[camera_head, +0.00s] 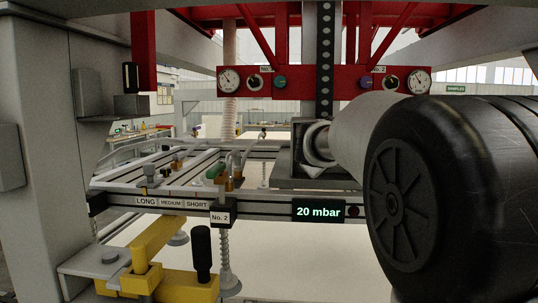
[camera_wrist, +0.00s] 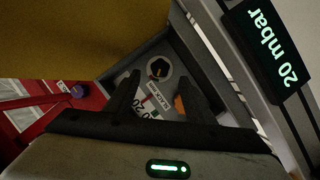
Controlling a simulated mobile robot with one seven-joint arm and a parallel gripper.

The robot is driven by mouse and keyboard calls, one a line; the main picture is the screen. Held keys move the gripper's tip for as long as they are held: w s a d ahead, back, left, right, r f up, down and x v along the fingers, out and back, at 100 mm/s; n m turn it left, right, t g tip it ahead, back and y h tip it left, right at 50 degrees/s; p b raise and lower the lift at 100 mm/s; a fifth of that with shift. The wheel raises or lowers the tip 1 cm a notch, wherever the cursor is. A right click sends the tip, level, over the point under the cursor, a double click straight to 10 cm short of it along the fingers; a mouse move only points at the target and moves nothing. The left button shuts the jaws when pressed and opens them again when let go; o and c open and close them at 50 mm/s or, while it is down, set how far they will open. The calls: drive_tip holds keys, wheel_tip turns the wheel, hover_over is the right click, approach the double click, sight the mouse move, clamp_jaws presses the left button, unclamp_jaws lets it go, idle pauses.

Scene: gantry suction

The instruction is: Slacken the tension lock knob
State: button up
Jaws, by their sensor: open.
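In the head view my arm covers the right side, and I cannot make out the knob or the fingers there.
A display reading 20 mbar (camera_head: 319,211) is on the front rail; it also shows in the wrist view (camera_wrist: 266,45). A red beam with gauges (camera_head: 323,82) spans above. A yellow clamp with a black handle (camera_head: 160,277) stands at lower left. A grey column (camera_head: 50,150) is at left.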

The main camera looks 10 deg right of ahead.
drive_tip(key=p+x, duration=0.1)
drive_tip(key=x, duration=0.5)
drive_tip(key=c, duration=1.1)
drive_tip(key=shift+o, duration=0.2)
drive_tip(key=shift+a+f+n+b, duration=0.1)
drive_tip(key=shift+f+n+b, duration=0.25)
drive_tip(key=shift+b, duration=0.7)
drive_tip(key=n+h+b, duration=0.1)
drive_tip(key=b, duration=0.3)
drive_tip(key=shift+f, duration=0.25)
drive_tip(key=n+h+b, duration=0.1)
drive_tip(key=n+b, duration=0.2)
drive_tip(key=b, duration=0.2)
drive_tip(key=shift+t+b, duration=0.35)
drive_tip(key=shift+t, duration=0.05)
drive_tip(key=shift+a+r+n+h+b, duration=0.1)
drive_tip(key=shift+n+h+b, duration=0.3)
drive_tip(key=shift+b, duration=0.3)
drive_tip(key=shift+r+n, duration=0.1)
drive_tip(key=shift+n, duration=0.15)
